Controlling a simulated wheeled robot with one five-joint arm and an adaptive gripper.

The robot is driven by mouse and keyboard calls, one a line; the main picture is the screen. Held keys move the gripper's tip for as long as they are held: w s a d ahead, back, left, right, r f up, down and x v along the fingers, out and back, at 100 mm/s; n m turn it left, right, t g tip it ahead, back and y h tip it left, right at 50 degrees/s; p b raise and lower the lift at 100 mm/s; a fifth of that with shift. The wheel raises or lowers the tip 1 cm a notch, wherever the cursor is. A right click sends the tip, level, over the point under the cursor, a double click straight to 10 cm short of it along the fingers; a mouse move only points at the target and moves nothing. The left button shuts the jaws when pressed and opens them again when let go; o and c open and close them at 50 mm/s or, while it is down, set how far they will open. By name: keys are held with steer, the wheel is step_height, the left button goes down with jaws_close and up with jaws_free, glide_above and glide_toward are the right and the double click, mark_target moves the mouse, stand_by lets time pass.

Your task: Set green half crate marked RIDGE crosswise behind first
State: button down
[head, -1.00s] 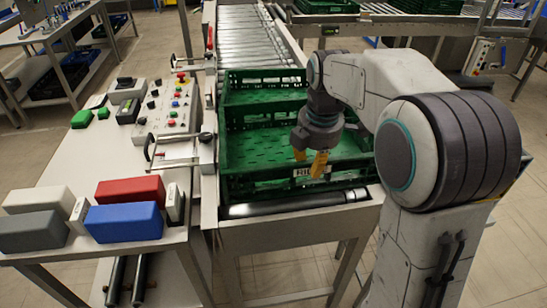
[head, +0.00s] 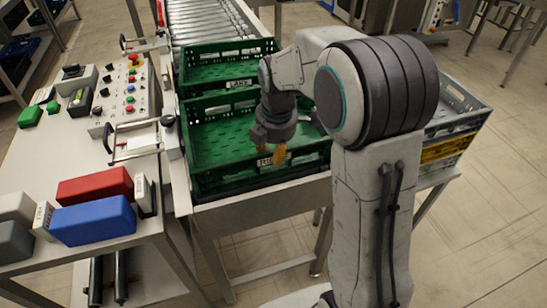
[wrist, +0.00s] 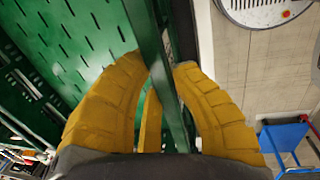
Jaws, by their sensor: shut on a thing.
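Two green crates stand one behind the other at the near end of the roller conveyor. The front crate (head: 222,140) is open and empty, with a pale label on its near wall partly covered by my fingers, so I cannot read it fully. The rear crate (head: 205,75) has a label that seems to read LAKE. My gripper (head: 272,156) reaches down to the front crate's near wall. In the wrist view, my yellow fingers (wrist: 165,95) are shut around this crate's green rim (wrist: 150,45), one on each side.
A roller conveyor (head: 208,22) runs away behind the crates. On the left, a bench carries a control panel (head: 125,92), a handle and red (head: 95,186) and blue (head: 92,221) blocks. Stacked grey (head: 455,105) and yellow (head: 440,150) crates stand right, partly behind my arm.

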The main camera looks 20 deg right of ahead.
steer(key=shift+f, duration=1.1)
steer(key=c, duration=1.1)
jaws_free()
steer(key=shift+f, duration=0.1)
step_height(320, 180, up, 11)
steer(key=s, duration=0.2)
steer(key=s+f+m+t, duration=0.2)
steer(key=s+m, duration=1.6)
steer(key=s, duration=0.2)
steer(key=shift+p, duration=0.35)
